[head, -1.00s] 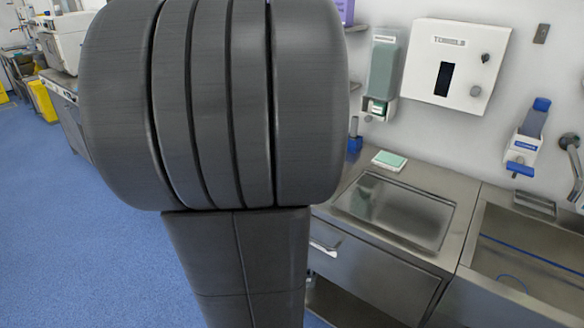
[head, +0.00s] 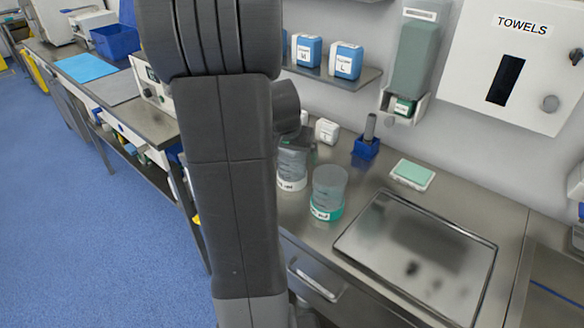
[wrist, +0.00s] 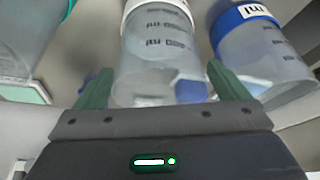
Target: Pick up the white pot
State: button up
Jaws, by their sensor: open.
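The white pot (head: 293,165) is a clear container with a white band. It stands on the steel counter in the head view, partly behind my arm. In the wrist view the white pot (wrist: 155,55) fills the middle, its white band at the top of the picture. My gripper (wrist: 158,68) is open, with its green fingers apart on either side of the pot in the picture. I cannot tell whether the pot is fully between them or just beyond; no grip shows. In the head view my arm hides most of the gripper.
A teal-banded pot (head: 328,190) stands close to the right of the white pot in the head view. A blue-banded pot (wrist: 260,50) is close by in the wrist view.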

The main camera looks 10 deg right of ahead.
jog(key=shift+f, duration=0.1)
jog(key=c, duration=1.1)
jog(key=shift+o, duration=0.2)
jog(key=shift+w, duration=0.1)
